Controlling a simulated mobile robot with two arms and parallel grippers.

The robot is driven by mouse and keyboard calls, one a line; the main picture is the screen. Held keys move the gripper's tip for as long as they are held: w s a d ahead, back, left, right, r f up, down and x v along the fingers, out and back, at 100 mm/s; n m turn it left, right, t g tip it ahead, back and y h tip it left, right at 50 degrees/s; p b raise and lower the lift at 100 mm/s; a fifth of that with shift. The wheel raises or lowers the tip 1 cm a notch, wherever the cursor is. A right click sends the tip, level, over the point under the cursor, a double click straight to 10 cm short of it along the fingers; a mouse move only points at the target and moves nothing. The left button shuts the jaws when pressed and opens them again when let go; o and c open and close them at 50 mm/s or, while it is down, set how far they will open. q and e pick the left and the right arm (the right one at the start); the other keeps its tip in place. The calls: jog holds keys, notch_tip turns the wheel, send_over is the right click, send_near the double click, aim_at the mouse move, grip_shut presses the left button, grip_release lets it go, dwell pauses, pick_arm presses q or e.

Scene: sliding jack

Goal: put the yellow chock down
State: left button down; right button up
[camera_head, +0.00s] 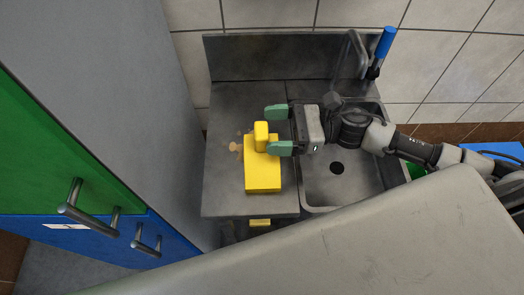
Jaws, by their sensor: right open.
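The yellow chock (262,172) rests on the grey metal counter (225,185) left of the sink. It has a wide block and a smaller raised part at its upper end. My right gripper (277,130) comes in from the right with its two green fingers apart. The fingers lie at the right side of the chock's raised part. The lower finger is close to it or overlaps it in this view, and I cannot tell whether they touch. My left gripper is not in view.
The sink basin (325,189) lies right of the chock, under my right arm. A tap with a blue handle (386,42) stands at the back right. Cabinets with green and blue fronts (90,237) stand at left. A grey surface (400,240) fills the lower right.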

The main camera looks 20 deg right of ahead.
aim_at(261, 129)
jog(key=x, duration=0.2)
jog(key=shift+a+r+p, duration=0.2)
jog(key=shift+a+p, duration=0.15)
jog(key=shift+w+a+f, duration=0.15)
jog(key=shift+a, duration=0.15)
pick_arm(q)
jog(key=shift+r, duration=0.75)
pick_arm(e)
jog(key=shift+d, duration=0.1)
jog(key=shift+c, duration=0.5)
grip_shut()
